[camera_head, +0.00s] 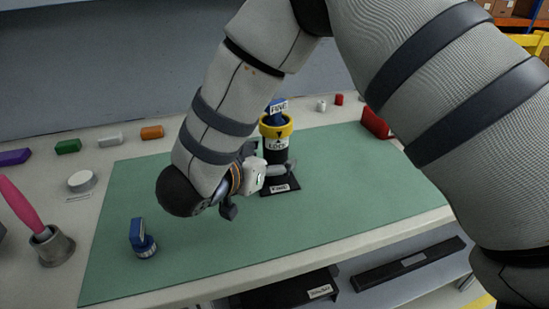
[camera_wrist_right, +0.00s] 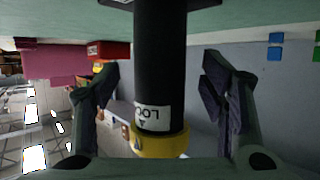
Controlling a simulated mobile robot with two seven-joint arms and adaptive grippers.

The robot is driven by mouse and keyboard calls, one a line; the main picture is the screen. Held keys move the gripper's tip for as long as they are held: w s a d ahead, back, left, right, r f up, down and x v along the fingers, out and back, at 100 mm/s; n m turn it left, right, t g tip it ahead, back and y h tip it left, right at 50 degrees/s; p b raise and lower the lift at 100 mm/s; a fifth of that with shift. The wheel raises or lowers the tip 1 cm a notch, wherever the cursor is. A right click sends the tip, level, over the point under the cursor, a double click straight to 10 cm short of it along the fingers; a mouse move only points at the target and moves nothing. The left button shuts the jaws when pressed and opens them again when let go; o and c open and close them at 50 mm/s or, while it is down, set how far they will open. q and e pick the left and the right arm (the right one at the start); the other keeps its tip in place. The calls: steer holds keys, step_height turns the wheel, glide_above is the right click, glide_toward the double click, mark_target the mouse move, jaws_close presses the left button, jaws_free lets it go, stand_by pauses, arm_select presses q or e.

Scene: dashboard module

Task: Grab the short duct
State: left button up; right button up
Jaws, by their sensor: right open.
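A black upright cylinder (camera_head: 275,153) with a yellow collar and a white label reading LOCK stands on a dark base on the green mat. My right gripper (camera_head: 268,178) is beside it, partly hidden by my arm. In the right wrist view the cylinder (camera_wrist_right: 160,60) appears upside down between the two open fingers, with gaps on both sides. A black piece (camera_head: 285,293) with a small white label lies on the lower shelf under the table; its label is too small to read surely. I cannot tell which part is the short duct. My left gripper is not in view.
A blue part (camera_head: 143,240) stands on the mat (camera_head: 350,205) at the left front. A pink-handled tool in a grey cup (camera_head: 52,246) is at far left. Small coloured blocks line the back, with a red box (camera_head: 376,122) at right. A long black bar (camera_head: 405,266) lies below.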

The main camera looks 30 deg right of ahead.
mark_target(269, 157)
steer(key=x, duration=0.3)
steer(key=shift+d, duration=0.15)
steer(key=c, duration=1.3)
steer(key=shift+c, duration=0.2)
